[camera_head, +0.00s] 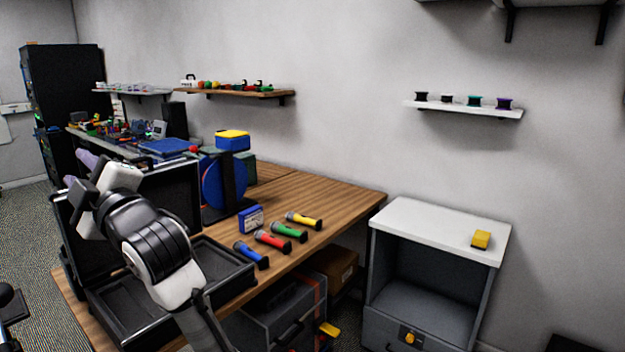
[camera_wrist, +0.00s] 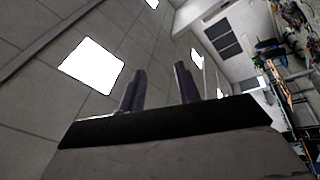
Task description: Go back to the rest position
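My gripper (camera_head: 77,168) is at the left of the head view, raised above the open black case (camera_head: 215,262) on the wooden workbench (camera_head: 340,200). My arm is folded, with the gripper at its upper left end. In the wrist view my gripper (camera_wrist: 160,72) points up toward the ceiling. Its two dark purple fingers stand apart with nothing between them. My arm hides part of the case.
Blue (camera_head: 251,255), red (camera_head: 272,241), green (camera_head: 289,231) and yellow (camera_head: 304,220) cylindrical tools lie on the bench near a blue box (camera_head: 250,219). Wall shelves hold small items.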

